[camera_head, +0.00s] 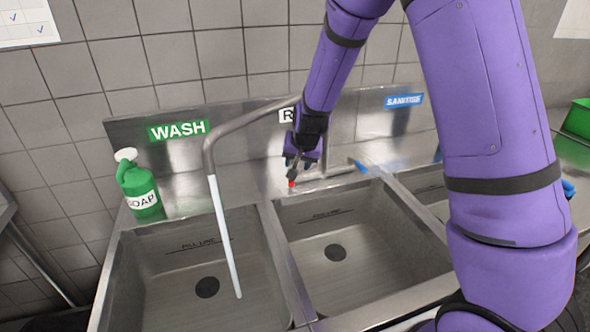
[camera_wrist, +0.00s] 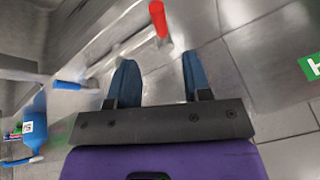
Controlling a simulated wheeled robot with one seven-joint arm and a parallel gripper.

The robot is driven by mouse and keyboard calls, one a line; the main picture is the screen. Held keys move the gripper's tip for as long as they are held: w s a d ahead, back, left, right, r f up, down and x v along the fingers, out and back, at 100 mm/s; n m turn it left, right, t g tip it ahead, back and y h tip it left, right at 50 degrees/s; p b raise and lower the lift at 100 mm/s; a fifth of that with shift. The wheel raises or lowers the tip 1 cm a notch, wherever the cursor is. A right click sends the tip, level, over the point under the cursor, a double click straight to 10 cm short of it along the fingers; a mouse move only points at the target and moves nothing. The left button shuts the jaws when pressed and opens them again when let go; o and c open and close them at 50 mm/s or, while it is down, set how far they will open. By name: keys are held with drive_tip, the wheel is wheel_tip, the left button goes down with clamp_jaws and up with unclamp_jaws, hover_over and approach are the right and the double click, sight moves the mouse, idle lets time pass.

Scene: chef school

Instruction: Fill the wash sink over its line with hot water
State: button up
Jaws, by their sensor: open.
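The wash sink (camera_head: 165,285) is the left basin, under the green WASH sign (camera_head: 178,130). Its fill line (camera_head: 205,243) is marked on the back wall. A pale water stream (camera_head: 224,240) runs from the spout (camera_head: 208,160) into it; the drain (camera_head: 207,287) is visible and no raised water level shows. The red tap handle (camera_head: 291,184) is just below my gripper (camera_head: 300,164) in the head view. In the wrist view, the red handle (camera_wrist: 158,18) is ahead of my open gripper (camera_wrist: 157,62), with a visible gap. The blue tap handle (camera_head: 360,167) is to the right.
A green soap bottle (camera_head: 138,185) stands at the left on the sink ledge. The middle basin (camera_head: 355,275) has its drain exposed. The steel backsplash (camera_head: 245,160) is close behind my gripper. A blue bottle (camera_wrist: 36,125) shows at the left in the wrist view.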

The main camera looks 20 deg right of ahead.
drive_tip(key=shift+v, duration=1.05)
idle(7.0)
